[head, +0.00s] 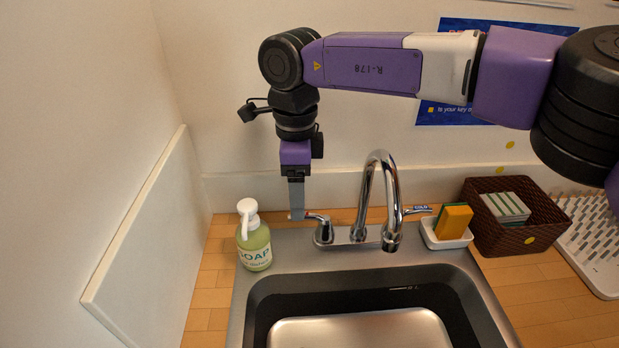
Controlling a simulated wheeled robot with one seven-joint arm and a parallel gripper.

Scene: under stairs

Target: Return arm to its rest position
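My gripper (297,214) points straight down at the end of my purple and white arm, which reaches in from the right. Its fingers show edge-on as one grey strip, so I cannot tell whether they are open or shut. The fingertips are at the left tap handle (321,226), overlapping the outer end of its lever in the picture. Whether they touch it is unclear. The chrome faucet (366,190) arches up to the right of the gripper. No water shows from its spout.
A green soap bottle (254,246) stands left of the gripper. The sink (262,291) is in front, holding a pale basin (360,331). To the right are a sponge (453,220) in a white dish, a brown basket (487,233) and a white rack (596,247). Walls stand behind and left.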

